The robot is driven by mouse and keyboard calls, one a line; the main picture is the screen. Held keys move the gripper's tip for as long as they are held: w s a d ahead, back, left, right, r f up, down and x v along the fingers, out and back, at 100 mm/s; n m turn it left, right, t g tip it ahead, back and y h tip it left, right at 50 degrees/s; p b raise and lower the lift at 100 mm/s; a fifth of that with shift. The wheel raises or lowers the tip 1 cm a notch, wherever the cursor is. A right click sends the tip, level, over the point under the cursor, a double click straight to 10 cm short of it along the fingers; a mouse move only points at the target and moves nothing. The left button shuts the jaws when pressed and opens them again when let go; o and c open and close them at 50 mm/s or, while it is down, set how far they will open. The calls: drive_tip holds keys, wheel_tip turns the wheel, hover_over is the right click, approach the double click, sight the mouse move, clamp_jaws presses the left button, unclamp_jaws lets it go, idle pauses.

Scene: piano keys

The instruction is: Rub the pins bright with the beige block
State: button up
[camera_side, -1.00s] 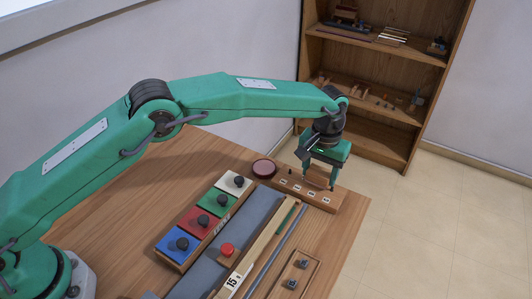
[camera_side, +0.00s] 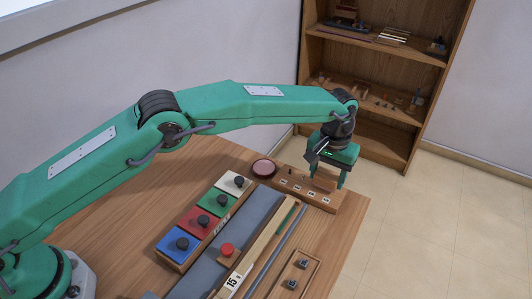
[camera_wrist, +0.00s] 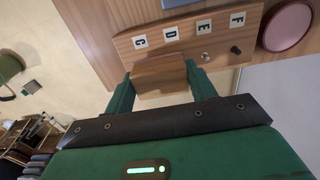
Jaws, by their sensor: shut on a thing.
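My gripper (camera_side: 326,176) is shut on a beige-brown wooden block (camera_wrist: 160,74), one finger on each side of it in the wrist view. The block is at the edge of the wooden pin board (camera_wrist: 120,45), beside labels C and D. Whether it touches the board or pins there is unclear. Near label E a pin (camera_wrist: 205,57) looks light and shiny. Near label F a pin (camera_wrist: 235,49) looks dark. Any pins by C and D are hidden by the block. The board also shows in the side view (camera_side: 328,205).
A round dark-red pad (camera_side: 263,168) lies left of the board. The floor lies beyond the table's right edge.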

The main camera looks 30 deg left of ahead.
sight(303, 176)
drive_tip(key=shift+a, duration=0.2)
drive_tip(key=shift+a, duration=0.9)
drive_tip(key=shift+a, duration=0.1)
drive_tip(key=shift+a, duration=0.9)
drive_tip(key=shift+a, duration=0.25)
drive_tip(key=shift+a, duration=0.8)
drive_tip(key=shift+a, duration=0.2)
drive_tip(key=shift+a, duration=0.85)
